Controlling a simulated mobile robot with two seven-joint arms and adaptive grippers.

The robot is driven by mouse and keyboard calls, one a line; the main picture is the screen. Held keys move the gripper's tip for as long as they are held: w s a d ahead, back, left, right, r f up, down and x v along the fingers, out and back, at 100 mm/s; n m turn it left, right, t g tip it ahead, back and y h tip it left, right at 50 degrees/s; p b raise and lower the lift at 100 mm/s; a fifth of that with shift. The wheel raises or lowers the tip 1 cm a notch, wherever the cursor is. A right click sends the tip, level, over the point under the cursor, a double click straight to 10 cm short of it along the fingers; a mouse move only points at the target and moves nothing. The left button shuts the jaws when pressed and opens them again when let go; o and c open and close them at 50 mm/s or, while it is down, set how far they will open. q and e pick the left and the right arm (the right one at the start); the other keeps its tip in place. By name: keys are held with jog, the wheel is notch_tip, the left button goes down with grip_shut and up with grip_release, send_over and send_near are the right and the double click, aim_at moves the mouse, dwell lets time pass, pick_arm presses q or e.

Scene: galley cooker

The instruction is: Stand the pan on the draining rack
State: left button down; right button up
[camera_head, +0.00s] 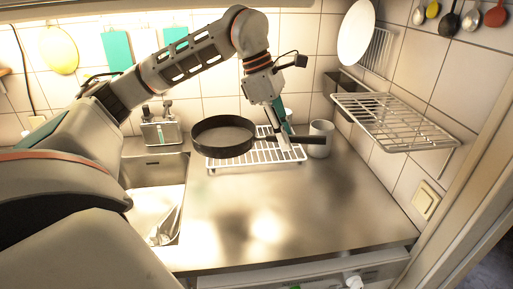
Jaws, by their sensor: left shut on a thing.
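The black pan (223,137) is level, open side up, over the left part of a white wire rack (268,157) on the steel counter. I cannot tell whether its base touches the wires. Its dark handle points right. My left gripper (284,145) comes down from above and is shut on the pan handle. The gripper hides part of the handle and of the rack. My right gripper is not in view.
A white mug (320,139) stands close to the handle's end. A wire shelf (393,121) juts from the right wall. The sink (152,172) is at left. A small caddy (161,131) stands behind it. The front counter (290,215) is clear.

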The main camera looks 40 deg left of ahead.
pick_arm(q)
jog(key=a+f+m+g, duration=0.1)
jog(key=a+f+m, duration=0.1)
jog(key=f+m, duration=0.2)
jog(key=a+f+m+g+p, duration=0.1)
jog(key=a+f+m+g, duration=0.1)
jog(key=f+m, duration=0.2)
jog(key=a+f+m+g+p, duration=0.1)
jog(key=a+f+m, duration=0.1)
jog(key=f+m, duration=0.3)
jog(key=shift+a+f+g+y, duration=0.15)
jog(key=shift+f+y, duration=0.05)
jog(key=shift+f, duration=0.25)
jog(key=shift+a+f+g+y, duration=0.1)
jog(key=shift+f+g+y, duration=0.1)
jog(key=shift+f, duration=0.25)
jog(key=c, duration=2)
grip_release()
jog(key=shift+f, duration=0.1)
jog(key=shift+o, duration=0.2)
jog(key=p+v, duration=0.1)
jog(key=v, duration=1.1)
